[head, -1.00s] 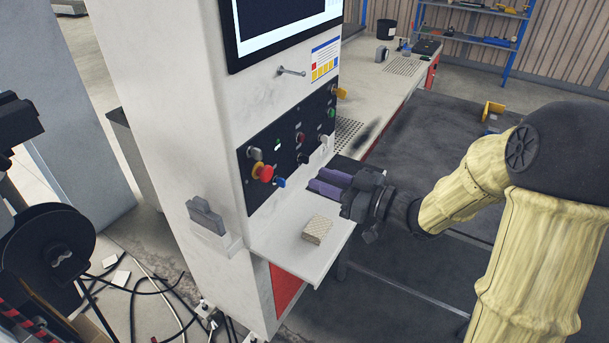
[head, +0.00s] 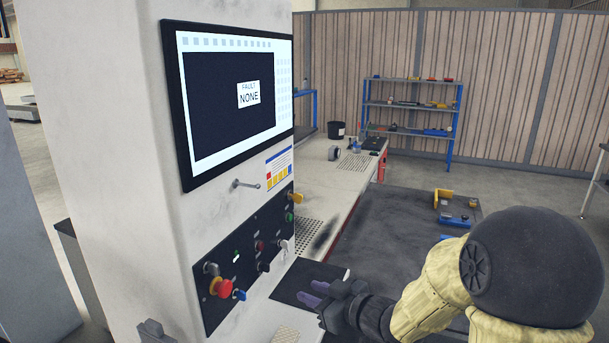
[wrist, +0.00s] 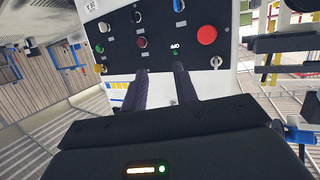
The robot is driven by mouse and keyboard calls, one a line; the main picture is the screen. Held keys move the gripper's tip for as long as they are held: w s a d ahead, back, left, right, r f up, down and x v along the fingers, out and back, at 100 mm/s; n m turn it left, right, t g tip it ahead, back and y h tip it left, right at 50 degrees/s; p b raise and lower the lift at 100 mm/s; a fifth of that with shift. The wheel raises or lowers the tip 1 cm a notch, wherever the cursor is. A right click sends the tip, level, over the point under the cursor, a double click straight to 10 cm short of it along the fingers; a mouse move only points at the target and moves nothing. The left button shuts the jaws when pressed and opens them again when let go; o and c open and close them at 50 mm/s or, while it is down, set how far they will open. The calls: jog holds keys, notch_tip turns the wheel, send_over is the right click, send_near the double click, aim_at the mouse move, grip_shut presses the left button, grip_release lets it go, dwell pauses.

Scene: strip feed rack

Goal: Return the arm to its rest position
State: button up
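My gripper (head: 317,294) is at the lower middle of the head view, in front of the control panel (head: 246,262) and above a pale ledge. In the wrist view its two dark fingers (wrist: 160,88) stand apart with nothing between them, pointing toward the panel. My arm, in a pale yellow cover, runs from the gripper to the lower right. The panel carries a red mushroom button (head: 222,288), a blue knob (head: 239,295), a yellow knob (head: 296,198) and several other knobs. The fingertips look apart from the panel.
A beige block (head: 286,335) lies on the ledge, cut off by the bottom edge. A blue shelf rack (head: 410,105) stands by the far wall.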

jog(key=d+f+m+h, duration=0.3)
jog(key=d+m+h, duration=0.1)
jog(key=d+h, duration=0.25)
jog(key=s+d+f+m+g+h+p, duration=0.1)
jog(key=s+d+f+m+g+h, duration=0.1)
jog(key=s, duration=0.6)
jog(key=s+d+f+m+g+h, duration=0.2)
jog(key=s+d+m+g, duration=0.1)
jog(key=s, duration=0.6)
jog(key=d+g, duration=0.1)
jog(key=g, duration=0.1)
jog(key=shift+s+d+f+m+g+p, duration=0.2)
jog(key=shift+s+d+m+g+p, duration=0.1)
jog(key=shift+d+m+p, duration=0.1)
